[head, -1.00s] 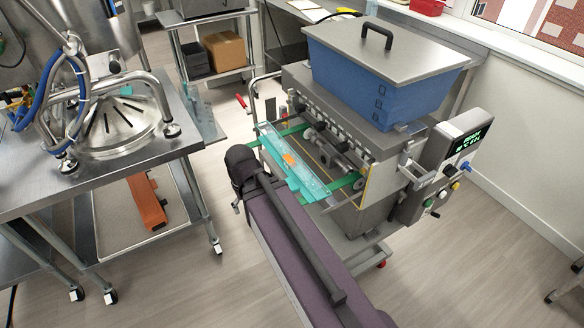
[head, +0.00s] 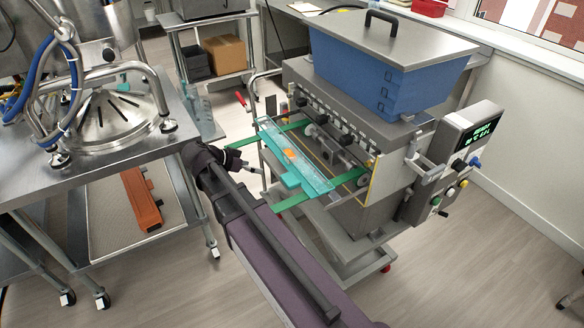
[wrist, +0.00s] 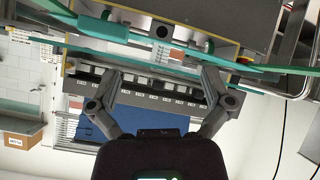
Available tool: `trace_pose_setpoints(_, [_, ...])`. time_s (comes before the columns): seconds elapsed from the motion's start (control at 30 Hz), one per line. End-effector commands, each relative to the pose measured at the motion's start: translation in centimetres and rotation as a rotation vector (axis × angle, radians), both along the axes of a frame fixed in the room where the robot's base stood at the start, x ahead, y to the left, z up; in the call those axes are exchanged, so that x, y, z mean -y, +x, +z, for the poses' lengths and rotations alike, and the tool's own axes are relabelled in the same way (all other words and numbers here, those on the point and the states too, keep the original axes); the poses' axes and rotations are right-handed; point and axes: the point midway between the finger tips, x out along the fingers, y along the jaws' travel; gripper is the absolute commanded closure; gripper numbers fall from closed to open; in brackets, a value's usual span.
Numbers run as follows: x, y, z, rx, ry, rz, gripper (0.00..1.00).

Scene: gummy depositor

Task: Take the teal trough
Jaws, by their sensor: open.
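The teal trough (head: 318,178) is a long, narrow, translucent tray. It lies across two green rails (head: 292,200) at the front of the depositor, with a solid teal tab (head: 290,180) on its near side and an orange patch on it. My gripper (head: 256,169) is in front of the trough, to its left in the head view and apart from it, partly hidden behind my arm. In the wrist view my gripper (wrist: 161,72) is open with nothing between its fingers. A teal block (wrist: 102,28), seemingly the tab, shows at the upper left there, beyond the fingers.
The depositor with its blue hopper (head: 375,80) stands behind the trough, and its control panel (head: 468,145) is at the right. A steel table (head: 90,170) with a round machine is at the left. An orange part (head: 141,199) lies on its lower shelf. The floor in front is clear.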

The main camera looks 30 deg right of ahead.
Motion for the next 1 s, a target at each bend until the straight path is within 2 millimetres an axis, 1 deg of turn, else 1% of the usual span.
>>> trace_pose_setpoints(0.03, [-0.1, 0.9, -0.1, 0.052, -0.044, -0.031, 0.00])
trace_pose_setpoints(0.1, [0.0, 1.6, 0.5, 0.129, -0.102, -0.073, 0.00])
trace_pose_setpoints(0.2, [-0.1, 2.3, 1.1, 0.216, -0.167, -0.114, 0.00])
trace_pose_setpoints(0.33, [-0.1, 2.8, 1.7, 0.287, -0.214, -0.144, 0.00])
trace_pose_setpoints(0.5, [-0.1, 2.9, 2.0, 0.314, -0.231, -0.154, 0.00])
trace_pose_setpoints(0.8, [0.0, 2.9, 2.0, 0.312, -0.229, -0.154, 0.00])
trace_pose_setpoints(0.93, [0.6, 2.9, 1.7, 0.311, -0.229, -0.155, 0.00])
trace_pose_setpoints(1.0, [1.1, 2.9, 1.4, 0.311, -0.229, -0.155, 0.00])
